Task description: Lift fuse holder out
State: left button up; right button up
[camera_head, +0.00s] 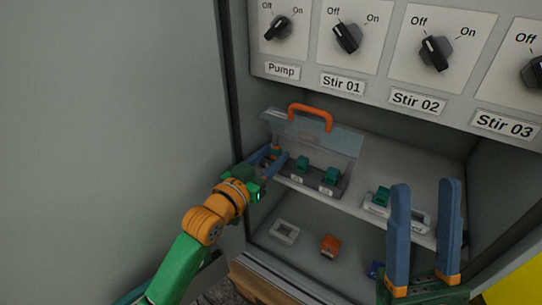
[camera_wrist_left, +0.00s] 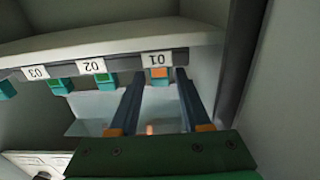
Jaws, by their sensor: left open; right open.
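A row of teal fuse holders sits in a grey base (camera_head: 315,183) on the shelf, under a raised clear cover (camera_head: 335,138) with an orange handle (camera_head: 311,112). The holder at label 01 (camera_wrist_left: 158,73) shows an orange end; holders at 02 (camera_wrist_left: 103,79) and 03 (camera_wrist_left: 58,86) stand beside it. My left gripper (camera_head: 273,155) is open, its fingers on either side of the 01 holder; whether they touch it I cannot tell. In the left wrist view, the fingers (camera_wrist_left: 160,78) flank it. My right gripper (camera_head: 427,188) is open and empty at front right.
Another teal holder (camera_head: 382,197) sits in a white-edged base on the shelf's right. On the cabinet floor lie a white frame (camera_head: 285,231), an orange block (camera_head: 330,246) and a blue piece (camera_head: 375,269). A switch panel (camera_head: 375,78) overhangs the shelf; a cabinet wall (camera_head: 125,110) is at left.

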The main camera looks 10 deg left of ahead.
pick_arm(q)
grip_shut()
notch_tip(320, 180, up, 3)
jog(key=p, duration=0.3)
jog(key=shift+f, duration=0.25)
jog(key=p+v, duration=0.3)
jog(key=v, duration=0.4)
dwell(0.3)
